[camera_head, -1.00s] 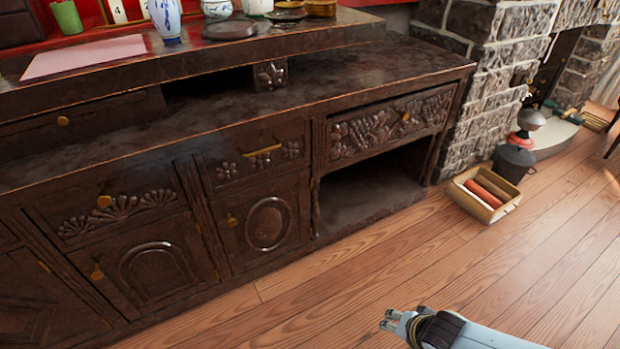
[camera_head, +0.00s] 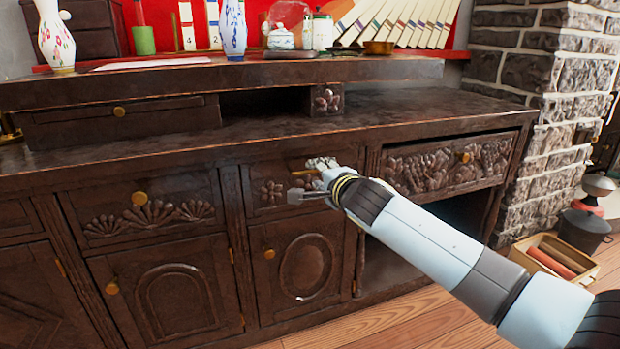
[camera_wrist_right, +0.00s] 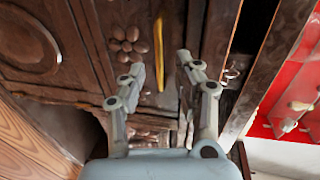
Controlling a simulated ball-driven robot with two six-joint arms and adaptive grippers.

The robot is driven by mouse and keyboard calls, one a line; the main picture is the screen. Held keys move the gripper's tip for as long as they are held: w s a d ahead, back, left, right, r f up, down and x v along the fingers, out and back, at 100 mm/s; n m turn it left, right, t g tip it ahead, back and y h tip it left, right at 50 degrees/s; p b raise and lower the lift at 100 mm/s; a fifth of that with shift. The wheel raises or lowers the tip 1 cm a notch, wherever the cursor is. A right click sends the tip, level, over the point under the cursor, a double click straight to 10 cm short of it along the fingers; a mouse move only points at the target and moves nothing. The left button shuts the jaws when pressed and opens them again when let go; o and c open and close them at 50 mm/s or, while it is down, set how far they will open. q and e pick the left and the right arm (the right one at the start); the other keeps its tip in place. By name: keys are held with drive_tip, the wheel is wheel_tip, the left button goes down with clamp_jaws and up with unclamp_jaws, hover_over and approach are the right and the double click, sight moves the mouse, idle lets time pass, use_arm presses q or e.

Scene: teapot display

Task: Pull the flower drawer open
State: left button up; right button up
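The flower drawer (camera_head: 263,172) is a dark wood drawer front with carved flowers in the middle of the sideboard; it looks shut. Its brass bar handle (camera_head: 298,172) is partly hidden by my right gripper (camera_head: 306,180). The right gripper is open and in front of the drawer. In the right wrist view, the yellow handle (camera_wrist_right: 186,35) runs up the picture near the right-hand finger of the gripper (camera_wrist_right: 160,68), and a carved flower (camera_wrist_right: 128,44) shows to its left. I cannot tell whether a finger touches the handle. My left gripper is not in view.
A fan-carved drawer (camera_head: 150,208) is to the left, and a leaf-carved drawer (camera_head: 450,165) with an open space below is to the right. An oval-panel door (camera_head: 300,265) is underneath. Vases and jars stand on the upper shelf (camera_head: 390,72). A box (camera_head: 548,258) sits on the floor.

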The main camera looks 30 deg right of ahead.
sight(312, 172)
drive_tip(key=b+x, duration=0.1)
drive_tip(key=x, duration=0.4)
drive_tip(key=shift+f, duration=0.1)
drive_tip(key=shift+c, duration=0.2)
clamp_jaws()
